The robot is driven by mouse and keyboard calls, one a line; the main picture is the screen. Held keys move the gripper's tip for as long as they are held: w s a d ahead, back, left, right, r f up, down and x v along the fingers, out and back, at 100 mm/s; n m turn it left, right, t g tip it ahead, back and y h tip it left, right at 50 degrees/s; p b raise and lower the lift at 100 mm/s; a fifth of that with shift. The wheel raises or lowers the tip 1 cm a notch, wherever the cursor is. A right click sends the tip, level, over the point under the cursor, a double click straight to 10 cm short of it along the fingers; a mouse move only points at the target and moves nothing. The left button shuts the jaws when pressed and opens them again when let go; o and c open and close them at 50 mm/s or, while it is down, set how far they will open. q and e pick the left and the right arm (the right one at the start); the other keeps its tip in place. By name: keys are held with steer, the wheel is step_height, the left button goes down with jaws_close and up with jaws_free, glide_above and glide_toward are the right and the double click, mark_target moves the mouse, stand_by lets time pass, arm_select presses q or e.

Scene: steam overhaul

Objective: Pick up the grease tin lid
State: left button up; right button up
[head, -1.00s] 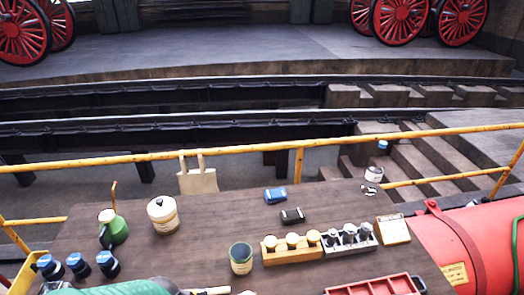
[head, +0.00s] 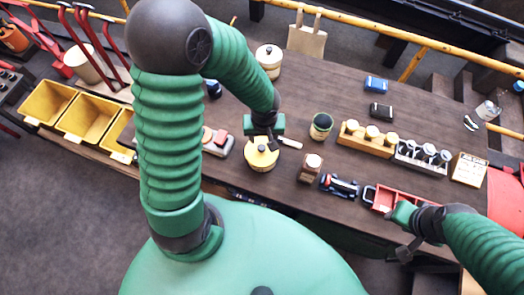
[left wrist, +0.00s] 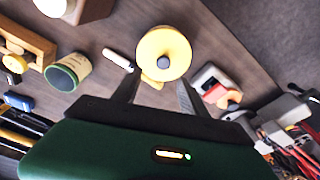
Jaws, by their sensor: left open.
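A round yellow lid with a dark knob (head: 262,153) is on the wooden table just below my left gripper (head: 264,137). In the left wrist view the lid (left wrist: 163,55) lies just ahead of the two fingers, about between them. My left gripper (left wrist: 156,92) is open and empty, its fingers apart and not visibly around the knob. I cannot tell how much of a tin is under the lid. My right gripper (head: 405,248) is by the red tray at the table's front edge; its jaws are unclear.
A dark green tin (head: 321,126) stands right of the lid, with a brown box (head: 310,167) in front. A light-handled tool (head: 290,143) lies close to the lid. A wooden block with jars (head: 366,140) and a red tray (head: 398,203) are farther right. Yellow bins (head: 85,113) stand left.

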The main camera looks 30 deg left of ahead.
mark_target(262, 147)
arm_select(q)
step_height(262, 147, down, 2)
steer(key=shift+w+a+f, duration=0.1)
steer(key=shift+w+f, duration=0.05)
steer(key=shift+f, duration=0.05)
steer(key=f, duration=0.1)
steer(key=f+b, duration=0.2)
steer(key=f, duration=0.1)
steer(key=shift+s+a+f, duration=0.1)
steer(key=shift+s+a, duration=0.05)
steer(key=shift+s, duration=0.1)
steer(key=shift+f, duration=0.35)
steer(key=shift+w+a, duration=0.1)
steer(key=shift+w, duration=0.15)
steer(key=shift+s, duration=0.1)
jaws_close()
